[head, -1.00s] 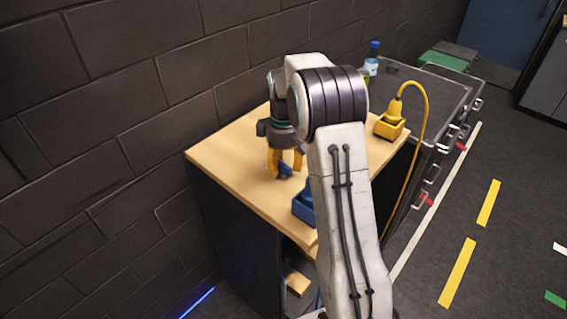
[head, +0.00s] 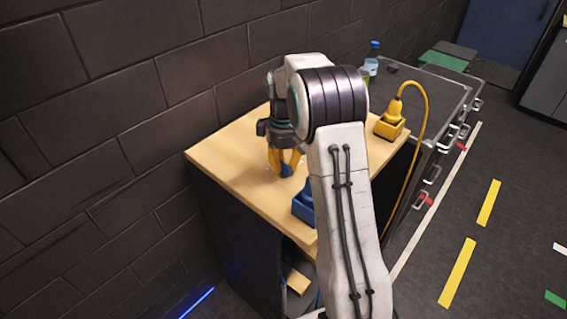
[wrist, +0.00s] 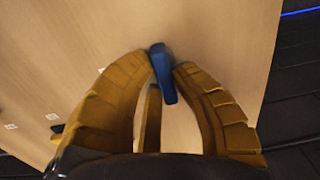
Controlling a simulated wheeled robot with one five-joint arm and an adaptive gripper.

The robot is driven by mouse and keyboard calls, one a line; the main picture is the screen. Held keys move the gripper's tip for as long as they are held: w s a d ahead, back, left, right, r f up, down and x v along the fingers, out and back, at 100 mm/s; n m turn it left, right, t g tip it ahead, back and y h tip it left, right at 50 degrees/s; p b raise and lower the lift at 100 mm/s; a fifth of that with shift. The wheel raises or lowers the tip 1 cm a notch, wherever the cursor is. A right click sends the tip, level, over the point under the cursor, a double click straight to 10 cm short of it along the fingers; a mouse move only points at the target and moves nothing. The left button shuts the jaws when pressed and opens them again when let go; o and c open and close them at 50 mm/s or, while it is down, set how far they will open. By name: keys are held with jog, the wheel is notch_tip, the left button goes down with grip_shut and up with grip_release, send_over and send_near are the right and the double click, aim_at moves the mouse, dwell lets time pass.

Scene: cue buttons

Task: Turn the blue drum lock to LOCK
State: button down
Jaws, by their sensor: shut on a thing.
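A narrow blue piece (wrist: 162,74) lies between the yellow fingertips of my gripper (wrist: 163,66) in the wrist view. My gripper is shut on it. In the head view the gripper (head: 286,168) points down at the wooden top, with the blue piece (head: 286,171) low between its fingers. I cannot tell whether this piece is the handle of the blue drum lock. A blue block-like housing (head: 303,203) stands nearer, at the cabinet top's front edge, partly hidden by my arm. No LOCK mark can be read.
The wooden cabinet top (head: 225,150) is mostly bare at left, beside a dark brick wall (head: 110,120). A yellow housing (head: 389,128) with a yellow plug and cable (head: 427,110) stands at right. A bottle (head: 371,60) stands behind. Dark cases (head: 432,90) lie beyond.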

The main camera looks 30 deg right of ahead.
jog(key=shift+m, duration=0.3)
jog(key=m, duration=0.3)
jog(key=shift+s+d+m, duration=0.1)
jog(key=shift+d+m, duration=0.05)
jog(key=shift+m, duration=0.25)
jog(key=m, duration=0.4)
jog(key=shift+s+d+m, duration=0.1)
jog(key=shift+m, duration=0.2)
jog(key=m, duration=0.4)
jog(key=shift+s, duration=0.2)
jog(key=shift+s+f+m, duration=0.1)
jog(key=shift+s+m, duration=0.05)
jog(key=shift+m, duration=2.25)
jog(key=c, duration=1.1)
grip_release()
jog(key=shift+o, duration=0.2)
